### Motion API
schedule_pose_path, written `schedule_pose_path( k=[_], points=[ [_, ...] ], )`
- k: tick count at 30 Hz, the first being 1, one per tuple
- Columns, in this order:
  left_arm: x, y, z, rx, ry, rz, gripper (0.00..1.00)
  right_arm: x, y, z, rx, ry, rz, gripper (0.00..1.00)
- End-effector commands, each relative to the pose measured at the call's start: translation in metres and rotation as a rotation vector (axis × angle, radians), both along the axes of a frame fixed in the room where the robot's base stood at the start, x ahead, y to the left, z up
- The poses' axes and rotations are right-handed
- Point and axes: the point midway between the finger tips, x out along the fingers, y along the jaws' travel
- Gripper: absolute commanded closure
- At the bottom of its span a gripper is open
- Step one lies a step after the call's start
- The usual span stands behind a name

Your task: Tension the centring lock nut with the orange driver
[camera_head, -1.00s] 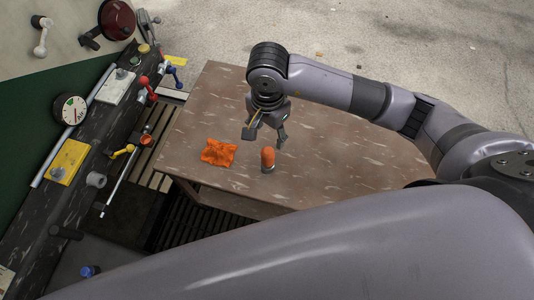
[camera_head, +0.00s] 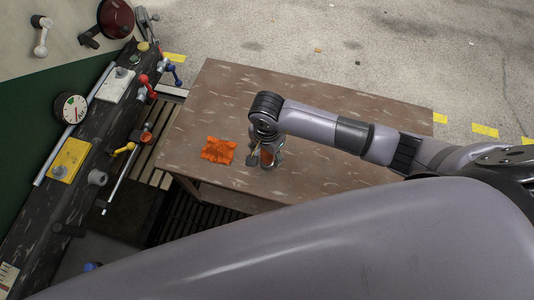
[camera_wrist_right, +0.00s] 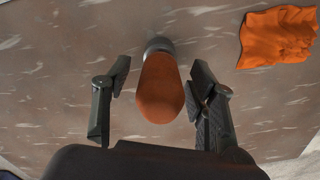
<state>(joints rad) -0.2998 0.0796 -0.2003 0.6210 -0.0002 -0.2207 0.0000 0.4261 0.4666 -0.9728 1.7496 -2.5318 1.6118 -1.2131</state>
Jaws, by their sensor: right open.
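The orange driver (camera_wrist_right: 160,90) stands on the brown table, its rounded orange handle between the two fingers of my right gripper (camera_wrist_right: 160,100) in the right wrist view. The fingers are open, with a gap on each side of the handle. In the head view my right gripper (camera_head: 266,158) is lowered over the driver and mostly hides it; a bit of orange (camera_head: 267,158) shows between the fingers. My left gripper is not in view. I cannot make out which fitting is the centring lock nut.
A crumpled orange cloth (camera_head: 218,151) lies on the table (camera_head: 215,95) left of my right gripper. A dark panel at the left carries a gauge (camera_head: 71,108), a yellow plate (camera_head: 69,160), and red, blue and yellow levers. Slatted grating (camera_head: 155,165) lies between panel and table.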

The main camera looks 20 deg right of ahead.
Motion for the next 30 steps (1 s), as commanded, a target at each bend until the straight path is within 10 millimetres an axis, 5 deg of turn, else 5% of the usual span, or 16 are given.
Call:
schedule_pose_path(
  k=[4, 27, 30],
  points=[
    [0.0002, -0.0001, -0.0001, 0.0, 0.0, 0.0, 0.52, 0.0003, 0.0001, 0.0003, 0.001, -0.001, 0.0, 0.48],
    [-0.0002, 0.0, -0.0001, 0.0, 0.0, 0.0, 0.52, 0.0004, -0.0001, 0.0007, 0.001, -0.001, 0.0, 0.99],
    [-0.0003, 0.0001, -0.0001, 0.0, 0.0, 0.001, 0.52, 0.0007, 0.0001, 0.0011, 0.001, -0.001, 0.0, 1.0]
  ],
)
